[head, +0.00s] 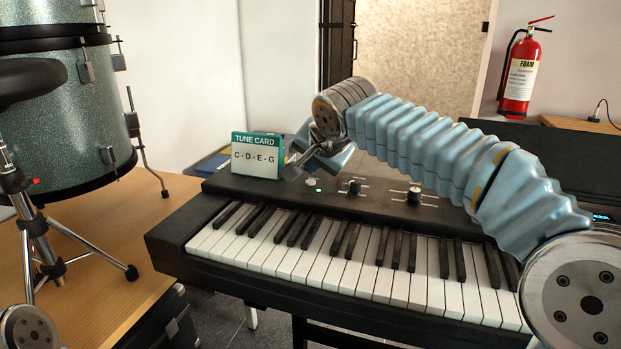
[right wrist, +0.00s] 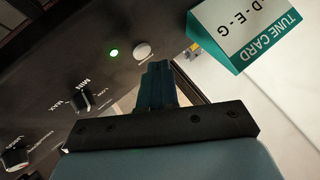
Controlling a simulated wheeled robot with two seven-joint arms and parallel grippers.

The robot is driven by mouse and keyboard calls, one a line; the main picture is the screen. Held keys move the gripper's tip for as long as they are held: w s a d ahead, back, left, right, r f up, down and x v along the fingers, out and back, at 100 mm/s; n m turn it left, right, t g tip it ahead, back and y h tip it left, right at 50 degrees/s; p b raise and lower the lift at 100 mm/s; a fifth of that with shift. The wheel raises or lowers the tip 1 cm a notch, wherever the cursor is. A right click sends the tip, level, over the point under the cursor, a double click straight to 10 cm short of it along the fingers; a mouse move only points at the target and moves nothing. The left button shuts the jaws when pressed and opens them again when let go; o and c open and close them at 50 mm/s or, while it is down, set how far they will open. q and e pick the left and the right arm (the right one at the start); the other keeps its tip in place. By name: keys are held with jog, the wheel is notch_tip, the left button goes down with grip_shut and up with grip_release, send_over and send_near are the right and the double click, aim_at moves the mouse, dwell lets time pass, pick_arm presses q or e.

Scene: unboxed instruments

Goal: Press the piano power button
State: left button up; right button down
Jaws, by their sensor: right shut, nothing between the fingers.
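The black piano (head: 225,196) stands across the middle of the head view. A round pale button (head: 312,182) sits on its top panel, left of the knobs; it also shows in the right wrist view (right wrist: 143,50). Beside it a small light (right wrist: 114,53) glows green. My right gripper (head: 291,163) is shut and empty, above the panel's back left, behind the button. In the right wrist view its closed fingertips (right wrist: 158,66) appear just below and right of the button; I cannot tell their height or any contact. My left gripper is out of view.
A green and white tune card (head: 257,157) stands on the panel left of my right gripper, close to it. Two knobs (head: 354,187) (head: 414,195) lie to the right. Drums (head: 62,125) stand at the left, a fire extinguisher (head: 521,75) at the back right.

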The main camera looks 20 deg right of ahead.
aim_at(313, 186)
notch_tip(313, 186, up, 6)
jog(key=p, duration=0.4)
jog(key=shift+f, duration=0.1)
dwell(0.6)
